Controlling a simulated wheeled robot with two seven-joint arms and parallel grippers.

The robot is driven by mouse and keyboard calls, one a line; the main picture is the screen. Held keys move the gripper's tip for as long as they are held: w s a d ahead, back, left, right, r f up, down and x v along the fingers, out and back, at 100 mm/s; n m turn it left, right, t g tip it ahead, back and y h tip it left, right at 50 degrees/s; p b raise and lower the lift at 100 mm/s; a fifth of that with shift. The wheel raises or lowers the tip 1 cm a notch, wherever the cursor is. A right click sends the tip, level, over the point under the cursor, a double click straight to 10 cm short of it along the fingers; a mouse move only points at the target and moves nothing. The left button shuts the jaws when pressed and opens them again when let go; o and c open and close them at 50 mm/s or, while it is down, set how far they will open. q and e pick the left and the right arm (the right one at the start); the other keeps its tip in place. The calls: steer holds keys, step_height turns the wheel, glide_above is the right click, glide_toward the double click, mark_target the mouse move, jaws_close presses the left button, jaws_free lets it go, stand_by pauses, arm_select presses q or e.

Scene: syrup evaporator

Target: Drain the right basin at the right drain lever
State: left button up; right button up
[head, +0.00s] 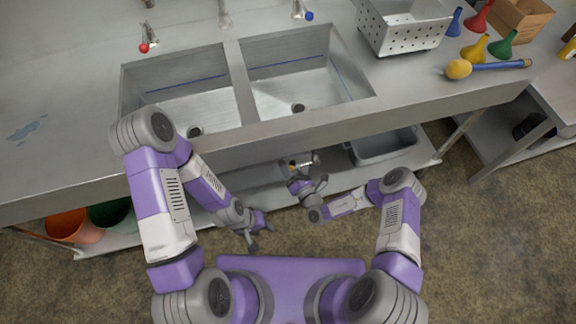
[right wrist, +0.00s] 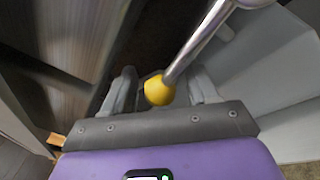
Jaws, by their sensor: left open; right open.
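The right basin (head: 285,92) of the steel double sink has a dark drain hole in its floor and a blue line on its back wall. The right drain lever is a metal rod ending in a yellow ball knob (right wrist: 159,90). In the right wrist view the knob sits between the two fingers of my right gripper (right wrist: 163,80), which is open with gaps beside the knob. In the head view my right gripper (head: 301,164) is below the sink front, under the right basin. My left gripper (head: 257,238) is open and empty, lower and in front of the shelf.
The left basin (head: 190,106) is alongside. A grey tub (head: 383,148) stands on the lower shelf at the right, and orange (head: 70,226) and green (head: 110,214) buckets at the left. A perforated bin (head: 400,35) and funnels are on the counter. Floor in front is clear.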

steer(key=shift+w+a, duration=0.25)
steer(key=shift+w, duration=0.2)
steer(key=shift+c, duration=0.3)
jaws_close()
